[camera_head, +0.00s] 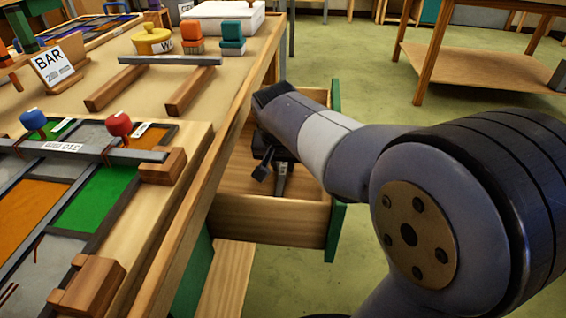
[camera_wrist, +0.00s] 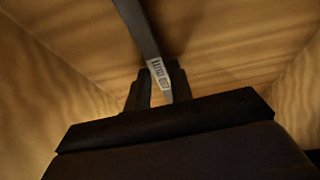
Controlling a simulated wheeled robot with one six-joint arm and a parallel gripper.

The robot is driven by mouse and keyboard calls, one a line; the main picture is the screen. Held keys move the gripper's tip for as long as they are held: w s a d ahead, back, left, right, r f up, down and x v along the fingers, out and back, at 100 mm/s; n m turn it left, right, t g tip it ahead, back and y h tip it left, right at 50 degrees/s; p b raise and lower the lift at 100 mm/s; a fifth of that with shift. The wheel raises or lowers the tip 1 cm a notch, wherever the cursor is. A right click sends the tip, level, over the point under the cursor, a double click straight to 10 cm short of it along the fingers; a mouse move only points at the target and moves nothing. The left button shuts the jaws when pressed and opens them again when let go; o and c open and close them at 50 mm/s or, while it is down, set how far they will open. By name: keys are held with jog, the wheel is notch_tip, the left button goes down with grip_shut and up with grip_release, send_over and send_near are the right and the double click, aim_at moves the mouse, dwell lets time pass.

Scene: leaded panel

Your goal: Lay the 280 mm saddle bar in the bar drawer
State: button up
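A dark grey saddle bar with a white printed label (camera_wrist: 158,72) runs between my fingers in the wrist view, slanting up and out of the top edge. My gripper (camera_wrist: 158,88) looks shut on it near the label, with a finger close on each side. In the head view my gripper (camera_head: 270,165) is down inside the open bar drawer (camera_head: 268,218). A short dark piece of the bar (camera_head: 283,182) shows there beside the fingers. My arm hides the rest. I cannot tell whether the bar touches the drawer floor.
The workbench (camera_head: 228,120) edge runs along the drawer's left. Green floor lies open to the right.

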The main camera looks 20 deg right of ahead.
jog(key=o, duration=0.3)
jog(key=shift+r, duration=0.4)
jog(key=p+v, duration=0.4)
jog(key=v, duration=0.7)
jog(key=shift+s+r+p, duration=0.2)
jog(key=shift+r+p, duration=0.05)
jog(key=shift+p, duration=0.15)
